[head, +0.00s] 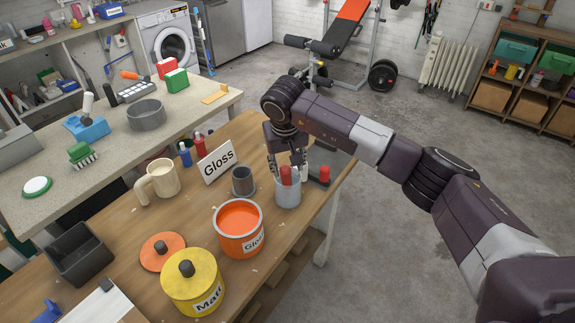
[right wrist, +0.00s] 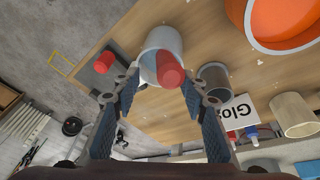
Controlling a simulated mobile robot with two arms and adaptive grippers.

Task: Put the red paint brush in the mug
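A red handle (head: 286,175), likely the paint brush's, stands up out of a light grey metal cup (head: 288,194) near the table's right edge; its lower part is hidden inside. My right gripper (head: 287,160) points down over this cup. In the right wrist view its fingers (right wrist: 159,80) are apart, with the red handle end (right wrist: 170,70) between them, nearer one finger, and a gap on the other side. The cream mug (head: 163,180), with a side handle, stands upright further left on the table. My left gripper is not in view.
A dark grey cup (head: 243,181), a Gloss sign (head: 217,161) and an open orange paint can (head: 240,246) stand between or near cup and mug. Another red object (head: 324,173) stands right of the cup. A yellow can (head: 193,283) is at the front.

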